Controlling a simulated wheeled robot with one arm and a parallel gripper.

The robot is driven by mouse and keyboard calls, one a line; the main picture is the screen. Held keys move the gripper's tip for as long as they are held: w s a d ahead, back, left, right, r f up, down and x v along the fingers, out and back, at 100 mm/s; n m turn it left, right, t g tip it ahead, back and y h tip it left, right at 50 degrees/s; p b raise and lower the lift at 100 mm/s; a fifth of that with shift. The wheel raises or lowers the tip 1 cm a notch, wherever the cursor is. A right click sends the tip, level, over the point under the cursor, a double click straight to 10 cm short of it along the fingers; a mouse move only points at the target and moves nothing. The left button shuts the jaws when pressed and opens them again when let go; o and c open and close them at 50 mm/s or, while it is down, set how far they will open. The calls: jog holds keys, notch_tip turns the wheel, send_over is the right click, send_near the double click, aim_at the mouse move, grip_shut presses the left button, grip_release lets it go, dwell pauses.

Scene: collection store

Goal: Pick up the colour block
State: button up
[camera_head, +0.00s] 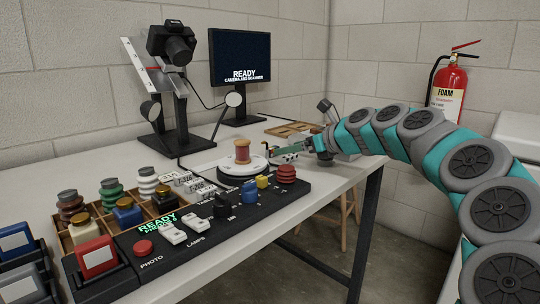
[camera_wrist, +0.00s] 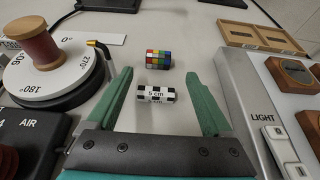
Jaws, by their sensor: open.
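The colour block (camera_wrist: 158,58), a small block with a grid of coloured squares, lies on the pale table in the wrist view, just beyond my fingertips and roughly centred between them. My gripper (camera_wrist: 160,72) is open and empty, with its two green fingers spread wide. A black-and-white checkered scale block (camera_wrist: 156,94) marked "5 cm" lies nearer, between the fingers in the picture. In the head view my gripper (camera_head: 288,150) is low over the table beside the turntable; I cannot make out the colour block there.
A white turntable (camera_wrist: 57,80) holding a thread spool (camera_wrist: 38,42) stands close left of my fingers. A grey LIGHT panel (camera_wrist: 250,110) lies close right. Wooden trays (camera_wrist: 262,37) sit farther back right. The table behind the colour block looks clear.

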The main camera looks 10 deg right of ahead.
aim_at(275, 148)
jog(key=shift+a+r+b+x, duration=0.1)
jog(key=shift+r+b+x, duration=0.05)
jog(key=shift+x, duration=1.4)
jog(key=shift+a+r+b+x, duration=0.1)
jog(key=shift+r+b+x, duration=0.1)
jog(key=shift+x, duration=1.4)
jog(key=shift+c, duration=0.2)
grip_shut()
